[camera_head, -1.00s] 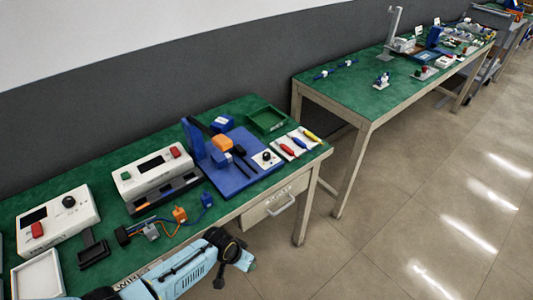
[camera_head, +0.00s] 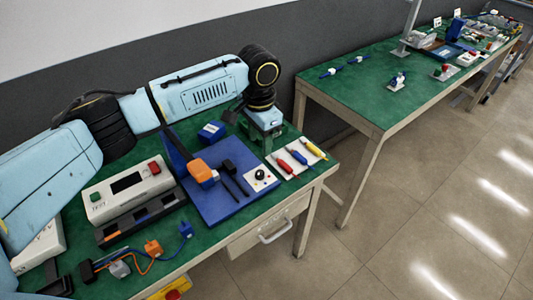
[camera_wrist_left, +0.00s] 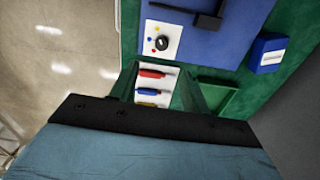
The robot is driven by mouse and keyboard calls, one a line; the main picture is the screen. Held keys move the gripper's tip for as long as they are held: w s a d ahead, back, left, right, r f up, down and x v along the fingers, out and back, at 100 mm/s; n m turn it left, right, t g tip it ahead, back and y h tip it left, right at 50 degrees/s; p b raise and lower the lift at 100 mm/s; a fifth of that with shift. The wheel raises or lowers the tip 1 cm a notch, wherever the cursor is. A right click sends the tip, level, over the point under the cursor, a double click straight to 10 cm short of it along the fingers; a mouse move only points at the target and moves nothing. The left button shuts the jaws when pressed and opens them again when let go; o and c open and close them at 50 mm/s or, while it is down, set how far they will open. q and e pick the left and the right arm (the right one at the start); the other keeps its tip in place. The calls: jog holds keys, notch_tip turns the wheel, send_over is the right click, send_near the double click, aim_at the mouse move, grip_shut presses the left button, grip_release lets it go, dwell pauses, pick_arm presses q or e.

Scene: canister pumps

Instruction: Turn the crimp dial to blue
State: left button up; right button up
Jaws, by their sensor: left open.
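The crimp dial is a black round knob (camera_head: 261,175) on a white plate with small coloured dots, at the right end of the blue crimp base (camera_head: 218,207). It also shows in the left wrist view (camera_wrist_left: 163,43), with dots beside it. I cannot tell which colour the knob points to. My left gripper (camera_head: 267,145) is behind the dial, above the table, pointing down. In the left wrist view the open, empty fingers (camera_wrist_left: 159,84) frame the coloured tools, with the dial beyond the fingertips. My right gripper is out of view.
A white card with red, blue and yellow tools (camera_head: 297,160) lies right of the dial. An orange-tipped lever (camera_head: 202,173) and black bars rise from the base. A blue box (camera_head: 211,131) stands behind. The tester (camera_head: 126,192) and cables are left. The table edge is close in front.

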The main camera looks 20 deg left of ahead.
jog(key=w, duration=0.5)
pick_arm(q)
jog(key=b, duration=0.1)
send_over(259, 172)
jog(key=f, duration=0.7)
jog(key=shift+s+d, duration=0.1)
jog(key=shift+s, duration=0.1)
notch_tip(259, 172, down, 4)
jog(key=shift+b, duration=0.6)
jog(key=shift+w+f, duration=0.1)
jog(key=shift+f, duration=0.55)
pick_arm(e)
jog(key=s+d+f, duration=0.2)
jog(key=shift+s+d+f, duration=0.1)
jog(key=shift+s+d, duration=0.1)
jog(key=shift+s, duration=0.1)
pick_arm(q)
jog(key=shift+c, duration=0.4)
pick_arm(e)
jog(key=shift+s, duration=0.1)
pick_arm(q)
jog(key=c, duration=0.9)
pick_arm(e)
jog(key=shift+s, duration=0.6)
